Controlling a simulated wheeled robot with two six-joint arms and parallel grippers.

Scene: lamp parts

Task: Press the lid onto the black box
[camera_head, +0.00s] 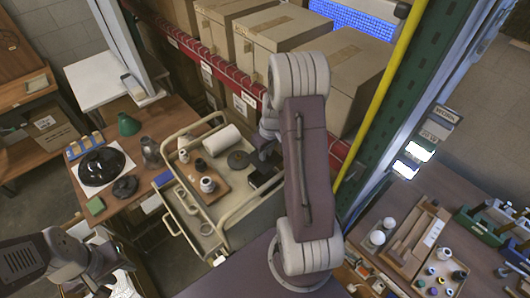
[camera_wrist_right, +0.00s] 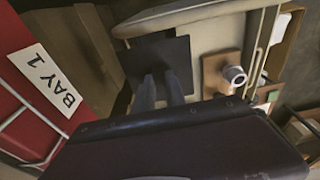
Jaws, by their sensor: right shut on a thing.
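A small black box (camera_head: 264,178) stands on the beige cart, towards its right side. My right gripper (camera_head: 264,153) is at the box from above, partly hidden by my own arm in the head view. In the right wrist view a flat black square, the lid (camera_wrist_right: 172,55), lies at the tips of my right gripper (camera_wrist_right: 160,82). The fingers are shut on it. It covers what is under it, so I cannot tell whether it is seated on the box. My left gripper (camera_head: 118,266) is at the lower left, away from the cart; its fingers are unclear.
The cart (camera_head: 236,224) has raised rails and carries a white roll (camera_head: 221,140), a dark disc (camera_head: 238,160) and a brown tray (camera_head: 207,189) with small items. Cardboard boxes (camera_head: 277,32) fill the red-beamed rack behind. A wooden table (camera_head: 178,112) stands left.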

